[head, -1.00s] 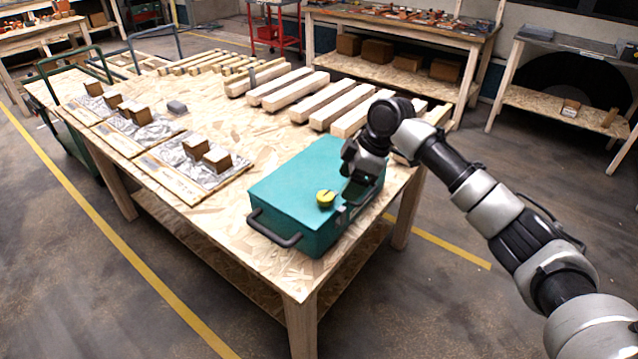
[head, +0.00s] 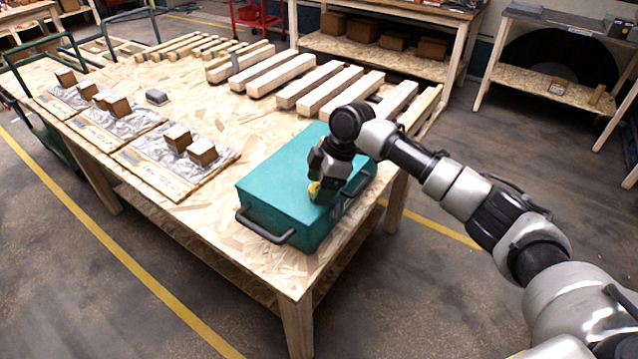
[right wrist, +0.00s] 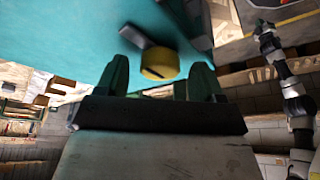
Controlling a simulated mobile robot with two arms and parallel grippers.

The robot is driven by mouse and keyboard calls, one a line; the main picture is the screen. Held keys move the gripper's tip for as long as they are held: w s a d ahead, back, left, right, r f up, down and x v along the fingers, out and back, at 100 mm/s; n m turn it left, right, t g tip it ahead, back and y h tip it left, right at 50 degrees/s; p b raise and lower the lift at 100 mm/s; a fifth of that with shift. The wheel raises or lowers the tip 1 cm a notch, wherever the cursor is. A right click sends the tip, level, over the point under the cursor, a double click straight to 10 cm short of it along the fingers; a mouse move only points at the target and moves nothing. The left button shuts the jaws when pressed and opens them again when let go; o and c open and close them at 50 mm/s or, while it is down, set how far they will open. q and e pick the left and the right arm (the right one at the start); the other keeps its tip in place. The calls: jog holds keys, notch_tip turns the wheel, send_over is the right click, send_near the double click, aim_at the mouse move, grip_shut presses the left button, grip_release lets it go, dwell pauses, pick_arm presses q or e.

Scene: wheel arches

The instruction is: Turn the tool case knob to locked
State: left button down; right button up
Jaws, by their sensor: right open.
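The teal tool case (head: 275,185) lies on the near end of the wooden table, its dark handle facing front. Its yellow knob (head: 313,189) is mostly hidden behind my right gripper (head: 324,190) in the head view. In the right wrist view the knob (right wrist: 160,64) shows with a dark slot across it and a grey bar (right wrist: 137,36) beside it. My right gripper (right wrist: 161,72) is open, with one finger on each side of the knob. I cannot tell whether the fingers touch it. My left gripper is not in the head view.
Wooden beams (head: 325,88) lie behind the case on the table. Foil-covered boards (head: 165,160) with small brown blocks lie to the left. Bare tabletop (head: 225,120) separates them. Shelved benches stand at the back.

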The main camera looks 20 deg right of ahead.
jog(key=shift+a+f, duration=0.1)
jog(key=shift+f, duration=0.15)
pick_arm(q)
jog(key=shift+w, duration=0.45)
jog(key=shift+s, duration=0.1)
